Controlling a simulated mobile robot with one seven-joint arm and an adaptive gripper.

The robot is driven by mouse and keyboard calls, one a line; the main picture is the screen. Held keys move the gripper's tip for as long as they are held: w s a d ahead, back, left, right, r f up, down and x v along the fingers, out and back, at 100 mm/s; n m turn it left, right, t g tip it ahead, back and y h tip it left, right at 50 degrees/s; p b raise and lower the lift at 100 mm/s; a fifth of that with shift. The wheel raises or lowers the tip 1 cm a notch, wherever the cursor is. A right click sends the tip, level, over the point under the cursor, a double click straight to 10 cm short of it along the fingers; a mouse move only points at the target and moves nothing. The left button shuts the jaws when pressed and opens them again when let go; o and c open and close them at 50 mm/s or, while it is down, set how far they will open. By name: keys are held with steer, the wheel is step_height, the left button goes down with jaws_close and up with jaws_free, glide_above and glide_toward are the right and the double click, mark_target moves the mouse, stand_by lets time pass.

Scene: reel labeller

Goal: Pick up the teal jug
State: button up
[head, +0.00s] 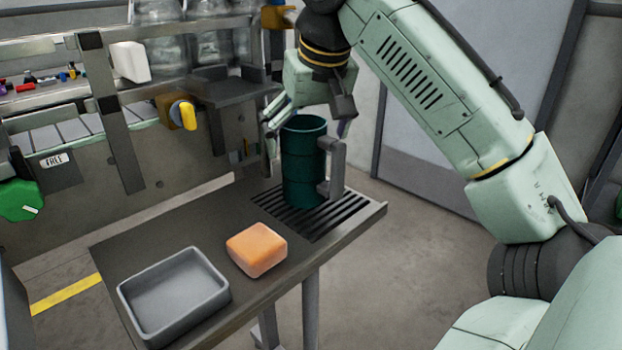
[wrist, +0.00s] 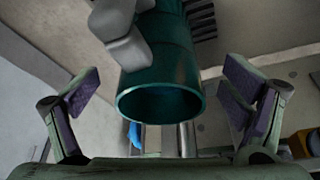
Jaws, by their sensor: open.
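The teal jug (head: 303,168) stands upright on a slatted grate at the back right of the dark table in the head view. Its grey handle (head: 335,165) faces right. My gripper (head: 305,122) is above and around the jug's top, its fingers apart on either side of the rim. In the wrist view the jug (wrist: 160,75) shows its open mouth between the two spread fingers of my gripper (wrist: 165,95), with gaps on both sides. The grey handle (wrist: 125,30) is at the upper left there. The inside of the jug is dark.
An orange block (head: 257,250) and a shallow grey tray (head: 172,295) sit on the table (head: 150,235) in front of the jug. The grate (head: 325,218) lies under the jug. The labelling machine (head: 90,170), with a yellow knob (head: 186,115), stands close behind and left.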

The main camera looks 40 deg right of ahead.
steer(key=c, duration=2)
